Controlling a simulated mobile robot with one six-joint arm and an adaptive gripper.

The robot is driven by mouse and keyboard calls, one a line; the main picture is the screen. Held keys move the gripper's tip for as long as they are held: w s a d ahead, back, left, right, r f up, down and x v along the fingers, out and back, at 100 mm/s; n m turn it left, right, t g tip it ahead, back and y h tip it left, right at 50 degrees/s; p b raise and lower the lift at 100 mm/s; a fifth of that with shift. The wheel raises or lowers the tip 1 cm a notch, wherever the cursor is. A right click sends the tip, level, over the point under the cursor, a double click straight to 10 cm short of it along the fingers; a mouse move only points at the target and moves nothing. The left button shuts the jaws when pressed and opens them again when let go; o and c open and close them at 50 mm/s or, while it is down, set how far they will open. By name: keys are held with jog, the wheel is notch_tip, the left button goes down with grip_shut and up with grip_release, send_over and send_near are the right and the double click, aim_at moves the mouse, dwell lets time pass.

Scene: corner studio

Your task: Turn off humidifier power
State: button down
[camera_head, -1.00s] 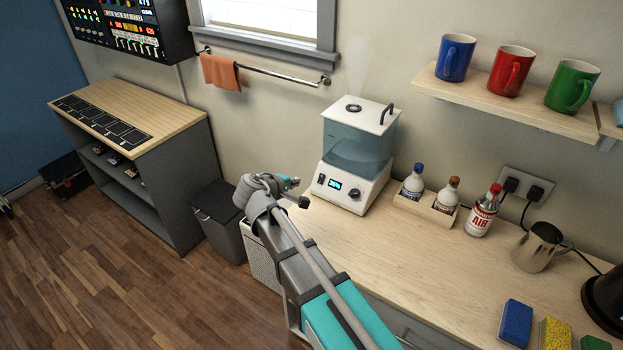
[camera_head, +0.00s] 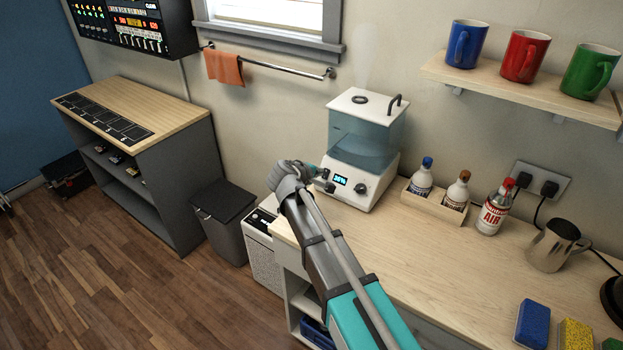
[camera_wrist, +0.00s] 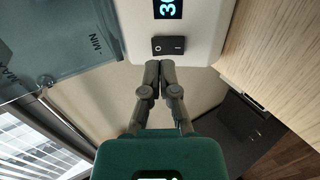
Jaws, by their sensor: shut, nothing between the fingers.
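The humidifier (camera_head: 362,150) stands at the back left corner of the wooden counter, with a clear bluish tank over a white base. Its lit display (camera_head: 341,180) and a dark knob (camera_head: 361,188) face forward. Faint mist rises above its lid. In the wrist view, a black rocker switch (camera_wrist: 168,46) marked O and I sits on the white base beside the lit display (camera_wrist: 168,8). My gripper (camera_wrist: 159,66) is shut and empty, its fingertips just below the switch. I cannot tell if they touch the base. In the head view, my gripper (camera_head: 325,180) is at the base's left side.
Bottles in a wooden holder (camera_head: 435,205) stand right of the humidifier, with a red-capped air can (camera_head: 495,207) beyond. A metal pitcher (camera_head: 556,246) and sponges are farther right. A grey bin (camera_head: 222,220) stands left of the counter.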

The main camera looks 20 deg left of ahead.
jog(key=shift+b+x, duration=0.3)
jog(key=shift+x, duration=0.8)
jog(key=shift+w, duration=0.1)
jog(key=shift+w+d+r, duration=0.1)
jog(key=shift+w+d, duration=0.05)
jog(key=shift+d, duration=0.1)
jog(key=shift+a, duration=0.3)
jog(key=shift+r+p, duration=0.15)
jog(key=shift+p, duration=0.25)
jog(key=shift+r+p, duration=0.55)
jog(key=shift+p, duration=0.05)
jog(key=shift+r, duration=0.1)
